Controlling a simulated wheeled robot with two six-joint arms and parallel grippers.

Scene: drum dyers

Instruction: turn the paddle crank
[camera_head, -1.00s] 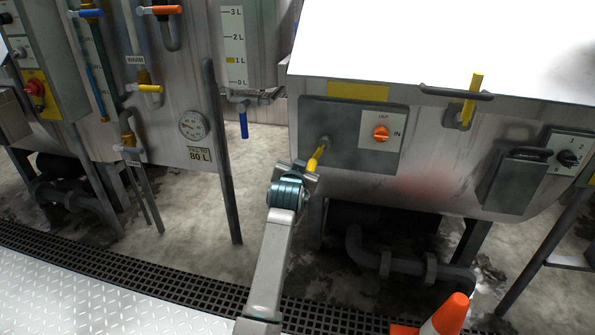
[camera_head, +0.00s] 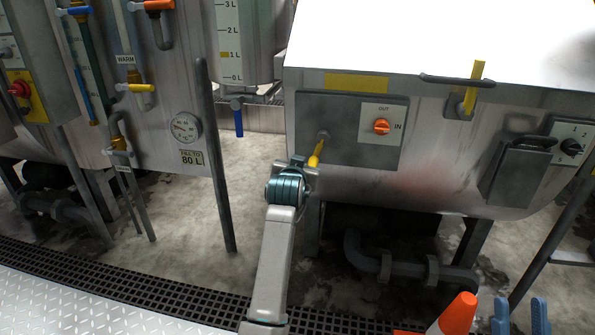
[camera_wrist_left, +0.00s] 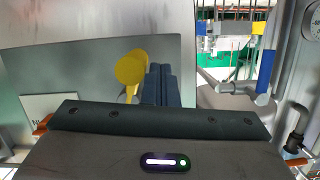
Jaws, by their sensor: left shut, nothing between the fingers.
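My right gripper (camera_head: 520,318) shows at the bottom right as two blue fingertips, apart and empty, away from the crank.
A yellow lever (camera_head: 473,87) and a black-knobbed switch box (camera_head: 570,147) are farther right. An orange cone (camera_head: 459,312) stands below. Dark pipes (camera_head: 400,268) run under the drum. A steel leg (camera_head: 217,160) stands left.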

